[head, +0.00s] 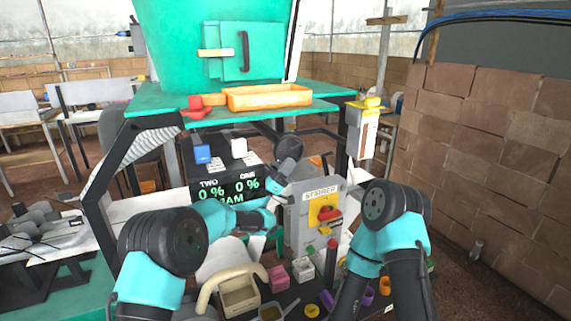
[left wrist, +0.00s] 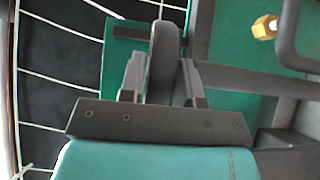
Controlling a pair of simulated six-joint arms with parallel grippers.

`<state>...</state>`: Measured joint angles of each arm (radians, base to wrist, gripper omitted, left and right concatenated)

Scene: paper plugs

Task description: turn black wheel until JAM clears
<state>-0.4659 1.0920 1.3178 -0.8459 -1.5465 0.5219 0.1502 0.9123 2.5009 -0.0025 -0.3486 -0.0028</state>
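The display box (head: 226,180) stands under the green table and reads TWO 0 %, ONE 0 %, with JAM lit below. A dark round disc (head: 288,148), apparently the black wheel, stands at the box's right side. My left arm reaches across below the display, and its gripper (head: 277,192) is partly hidden near the wheel. In the left wrist view, the dark wheel rim (left wrist: 164,55) stands edge-on between the two fingers of my left gripper (left wrist: 161,78), which appear to press on both its faces. My right arm shows on the right, but its gripper cannot be made out.
A beige basket (head: 240,296) and several small coloured pieces lie in front. A yellow tray (head: 268,96) sits on the green table (head: 160,104) above. A brick wall (head: 500,130) is at right.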

